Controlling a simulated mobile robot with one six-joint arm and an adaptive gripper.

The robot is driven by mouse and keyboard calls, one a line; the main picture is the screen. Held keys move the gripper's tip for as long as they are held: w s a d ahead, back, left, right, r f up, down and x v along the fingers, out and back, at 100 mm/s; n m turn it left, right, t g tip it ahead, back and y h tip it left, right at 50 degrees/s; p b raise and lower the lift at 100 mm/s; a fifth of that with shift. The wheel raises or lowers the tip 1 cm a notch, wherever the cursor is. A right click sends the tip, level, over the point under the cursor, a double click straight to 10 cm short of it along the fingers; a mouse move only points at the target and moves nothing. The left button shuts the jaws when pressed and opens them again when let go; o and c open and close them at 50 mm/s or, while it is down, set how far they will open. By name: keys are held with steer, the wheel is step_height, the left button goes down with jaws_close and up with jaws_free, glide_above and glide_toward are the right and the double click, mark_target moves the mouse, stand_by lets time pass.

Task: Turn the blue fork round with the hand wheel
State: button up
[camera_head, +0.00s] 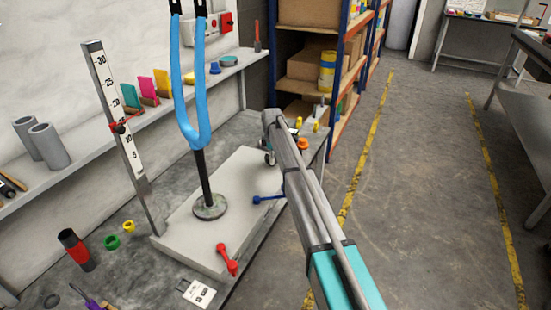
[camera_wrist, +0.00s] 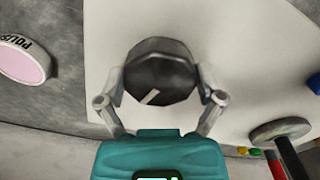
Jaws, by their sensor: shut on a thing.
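The blue fork (camera_head: 190,110) stands upright in the head view, its two legs pointing up, on a black post (camera_head: 203,175) with a round base on a pale grey plate (camera_head: 175,235). My gripper (camera_wrist: 161,90) is shut on the dark, many-sided hand wheel (camera_wrist: 160,65) in the wrist view, one finger on each side. A pale mark shows on the wheel's near part. The post's round base (camera_wrist: 277,130) shows to the right of the wheel there. In the head view my arm hides most of the gripper and wheel.
A scale post (camera_head: 118,125) stands left of the fork. A blue lever (camera_head: 268,199) and a red lever (camera_head: 228,260) are at the plate. A black-and-red cylinder (camera_head: 76,249) stands at the left. Shelving (camera_head: 343,85) rises behind; open floor (camera_head: 420,190) lies right.

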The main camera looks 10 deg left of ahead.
steer(key=m, duration=0.5)
steer(key=shift+s+a, duration=0.2)
steer(key=shift+s, duration=0.2)
stand_by(1.0)
steer(key=o, duration=0.9)
steer(key=shift+c, duration=0.2)
steer(key=shift+a, duration=0.35)
steer(key=shift+d+r+p, duration=0.35)
steer(key=shift+p, duration=0.1)
steer(key=shift+r+p, duration=1)
steer(key=shift+r, duration=0.15)
step_height(320, 180, up, 13)
steer(key=p, duration=1.3)
steer(key=shift+w, duration=0.15)
steer(key=shift+d, duration=0.1)
